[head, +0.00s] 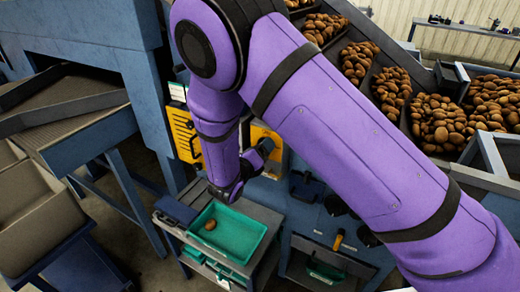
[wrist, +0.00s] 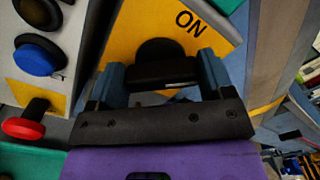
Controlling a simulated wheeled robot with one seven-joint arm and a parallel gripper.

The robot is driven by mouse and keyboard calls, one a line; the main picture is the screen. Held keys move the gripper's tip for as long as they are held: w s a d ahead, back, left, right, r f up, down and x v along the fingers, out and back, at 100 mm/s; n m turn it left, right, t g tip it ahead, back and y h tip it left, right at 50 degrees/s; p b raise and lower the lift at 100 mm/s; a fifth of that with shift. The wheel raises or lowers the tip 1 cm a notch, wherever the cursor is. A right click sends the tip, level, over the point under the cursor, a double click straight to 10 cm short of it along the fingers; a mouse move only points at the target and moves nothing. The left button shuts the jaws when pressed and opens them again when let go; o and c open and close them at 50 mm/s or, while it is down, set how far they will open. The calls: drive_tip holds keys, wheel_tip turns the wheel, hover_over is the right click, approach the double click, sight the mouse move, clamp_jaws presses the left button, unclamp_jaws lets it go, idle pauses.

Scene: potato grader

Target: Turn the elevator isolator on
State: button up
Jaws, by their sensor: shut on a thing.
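The elevator isolator shows in the wrist view as a yellow plate (wrist: 222,30) lettered ON, with a black rotary handle (wrist: 158,50) at its middle. My gripper (wrist: 160,72) has its two blue fingers on either side of the handle's dark bar and is shut on it. The bar lies crosswise between the fingers. Only the ON lettering is readable; the rest of the plate is hidden behind my gripper. In the head view my gripper (head: 264,147) is at a yellow plate (head: 262,133) on the blue machine, and the handle there is hidden.
Left of the isolator in the wrist view are a blue button (wrist: 38,60) and a red mushroom button (wrist: 24,124). In the head view, another yellow panel (head: 184,135) is left of my forearm. A green tray (head: 232,235) holding one potato stands below.

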drive_tip(key=n, duration=0.4)
drive_tip(key=shift+f+n, duration=0.15)
drive_tip(key=shift+n, duration=2.35)
drive_tip(key=o, duration=0.9)
drive_tip(key=shift+a, duration=0.1)
drive_tip(key=v, duration=1)
drive_tip(key=shift+s+a, duration=0.25)
drive_tip(key=shift+s, duration=0.05)
